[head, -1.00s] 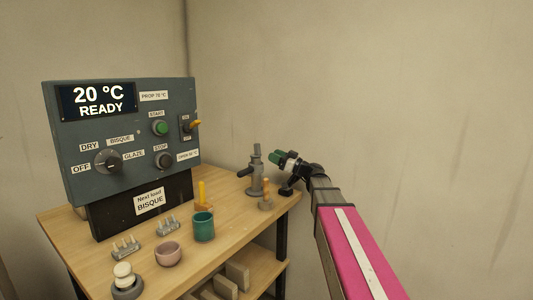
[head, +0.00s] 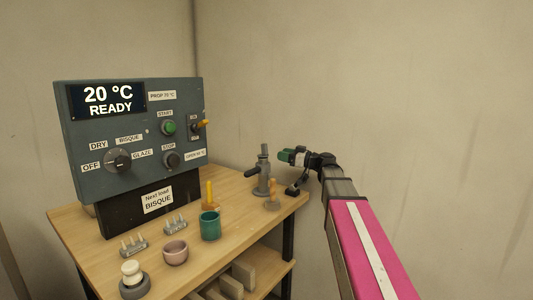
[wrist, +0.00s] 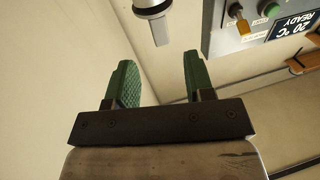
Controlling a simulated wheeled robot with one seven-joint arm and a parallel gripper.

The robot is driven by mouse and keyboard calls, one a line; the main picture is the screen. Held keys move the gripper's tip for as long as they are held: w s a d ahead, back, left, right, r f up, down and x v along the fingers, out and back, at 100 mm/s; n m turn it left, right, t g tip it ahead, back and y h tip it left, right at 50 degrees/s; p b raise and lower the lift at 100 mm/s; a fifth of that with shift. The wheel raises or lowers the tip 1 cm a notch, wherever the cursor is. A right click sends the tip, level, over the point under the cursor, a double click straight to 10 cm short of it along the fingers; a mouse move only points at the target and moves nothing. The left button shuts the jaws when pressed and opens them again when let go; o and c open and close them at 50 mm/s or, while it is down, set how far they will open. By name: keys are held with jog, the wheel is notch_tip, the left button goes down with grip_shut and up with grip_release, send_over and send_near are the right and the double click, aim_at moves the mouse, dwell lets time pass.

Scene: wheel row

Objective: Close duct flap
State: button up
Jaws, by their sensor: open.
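No part is labelled as a duct flap. A grey upright metal fitting (head: 263,176) with a dark side handle stands at the back right of the table; I cannot tell whether it is the duct or whether it has a flap. My gripper (head: 286,156) is just right of its upper part, with green finger pads pointing left. In the wrist view my gripper (wrist: 156,80) is open, with nothing between its fingers. A grey cylindrical part with a pale lower piece (wrist: 160,28) shows beyond the fingertips, apart from them.
A control panel (head: 135,185) reading 20 °C READY stands on the wooden table (head: 225,247). A green cup (head: 210,226), a pink bowl (head: 175,253), an orange upright piece (head: 209,194) and a small wooden-topped piece (head: 272,196) are on the table. Bare walls lie behind.

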aim_at(261, 155)
jog(key=shift+h, duration=0.5)
jog(key=x, duration=1.1)
jog(key=shift+a+r, duration=0.15)
jog(key=shift+r, duration=0.15)
grip_shut()
